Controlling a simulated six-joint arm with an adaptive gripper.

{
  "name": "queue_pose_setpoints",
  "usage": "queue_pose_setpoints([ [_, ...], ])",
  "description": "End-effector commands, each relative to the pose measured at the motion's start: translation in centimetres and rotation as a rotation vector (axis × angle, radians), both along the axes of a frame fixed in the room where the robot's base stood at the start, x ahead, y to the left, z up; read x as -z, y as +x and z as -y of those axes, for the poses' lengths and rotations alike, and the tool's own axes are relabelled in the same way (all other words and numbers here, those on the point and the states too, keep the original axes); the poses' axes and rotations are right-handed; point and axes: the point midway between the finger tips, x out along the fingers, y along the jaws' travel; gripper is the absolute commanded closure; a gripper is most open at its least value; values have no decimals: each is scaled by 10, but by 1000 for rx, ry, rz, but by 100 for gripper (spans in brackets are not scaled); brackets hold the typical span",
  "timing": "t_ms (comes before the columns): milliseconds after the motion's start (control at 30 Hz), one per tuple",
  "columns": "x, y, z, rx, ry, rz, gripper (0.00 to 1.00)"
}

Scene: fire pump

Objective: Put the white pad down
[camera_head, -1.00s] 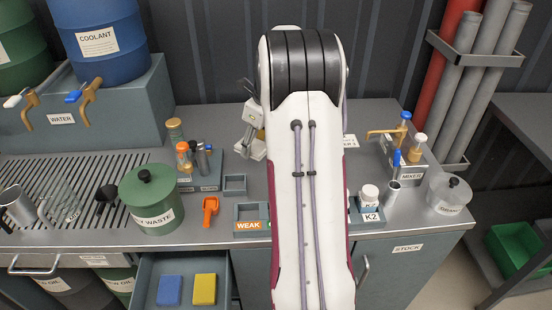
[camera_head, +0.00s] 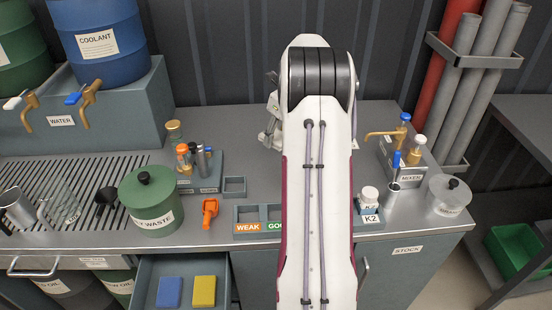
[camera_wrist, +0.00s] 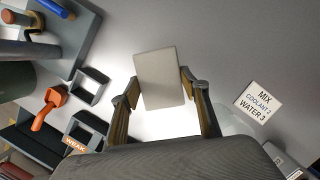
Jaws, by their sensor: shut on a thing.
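The white pad (camera_wrist: 160,80) is a flat, pale rectangle between the two fingers of my gripper (camera_wrist: 161,83) in the wrist view. My gripper is shut on it, one finger at each side. The pad is over a bare grey part of the bench top; I cannot tell whether it touches the bench. In the head view my arm hides the pad and most of my gripper, with only a part showing left of the arm.
A WEAK/GOOD tray (camera_head: 259,214), an orange object (camera_head: 209,211) and a small square holder (camera_head: 234,186) stand left of my arm. A MIX card (camera_wrist: 258,104) lies right of the pad. An open drawer (camera_head: 230,276) holds a blue pad (camera_head: 169,292) and yellow pad (camera_head: 204,291).

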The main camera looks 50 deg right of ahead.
Motion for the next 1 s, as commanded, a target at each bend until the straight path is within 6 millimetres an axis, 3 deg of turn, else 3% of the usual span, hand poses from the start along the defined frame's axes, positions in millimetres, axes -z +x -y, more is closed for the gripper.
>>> queue_pose_setpoints([
  [267,22,0,0,-1,5,-3,72],
  [667,26,0,0,-1,5,-3,72],
  [1000,62,0,0,-1,6,-5,72],
])
